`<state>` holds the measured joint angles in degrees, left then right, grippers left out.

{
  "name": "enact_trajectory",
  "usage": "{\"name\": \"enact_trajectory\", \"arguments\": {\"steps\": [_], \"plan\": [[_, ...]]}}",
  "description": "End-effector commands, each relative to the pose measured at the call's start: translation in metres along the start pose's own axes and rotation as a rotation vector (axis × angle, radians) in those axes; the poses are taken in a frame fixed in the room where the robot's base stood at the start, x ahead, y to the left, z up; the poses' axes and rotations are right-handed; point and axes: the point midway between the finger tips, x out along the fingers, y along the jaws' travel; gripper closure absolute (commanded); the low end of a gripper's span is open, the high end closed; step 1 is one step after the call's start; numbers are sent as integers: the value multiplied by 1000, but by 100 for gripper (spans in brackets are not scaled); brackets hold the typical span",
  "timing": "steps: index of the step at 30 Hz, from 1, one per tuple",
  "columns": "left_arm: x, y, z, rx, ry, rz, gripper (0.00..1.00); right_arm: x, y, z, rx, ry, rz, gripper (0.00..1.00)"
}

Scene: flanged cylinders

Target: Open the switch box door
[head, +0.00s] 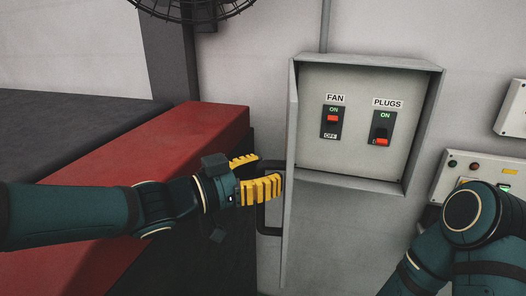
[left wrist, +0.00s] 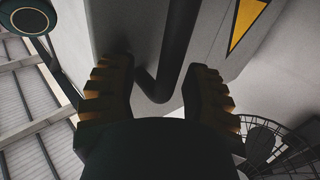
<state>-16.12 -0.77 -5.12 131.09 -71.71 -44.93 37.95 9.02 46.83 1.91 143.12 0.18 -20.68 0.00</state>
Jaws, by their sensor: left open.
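The grey switch box (head: 425,125) is on the wall. Its door (head: 291,130) stands open, swung out on the left side and seen almost edge-on. The inside shows a FAN switch (head: 332,122) and a PLUGS switch (head: 381,128). A dark bar handle (head: 268,231) is on the door's outer face. My left gripper (head: 268,168) is open at the handle. In the left wrist view the handle (left wrist: 175,50) lies between the spread yellow fingers (left wrist: 160,70); contact cannot be told. My right gripper is out of view; only its arm shows at lower right.
A red-edged dark surface (head: 190,135) lies under and behind my left arm. A round black wire fan guard (head: 195,8) is at the top. A control panel (head: 480,170) with buttons is on the wall at right, partly behind my right arm.

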Motion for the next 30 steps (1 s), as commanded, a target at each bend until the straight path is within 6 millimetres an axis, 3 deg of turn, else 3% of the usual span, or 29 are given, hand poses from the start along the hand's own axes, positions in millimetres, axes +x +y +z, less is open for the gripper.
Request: {"name": "enact_trajectory", "arguments": {"steps": [6,12,18,30], "plan": [[0,1,-43,5,3,1,52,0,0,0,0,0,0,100],[0,1,-70,1,0,1,52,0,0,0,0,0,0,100],[0,1,-79,-1,-1,1,52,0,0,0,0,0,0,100],[0,1,-78,-1,-1,1,52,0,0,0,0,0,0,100]]}}
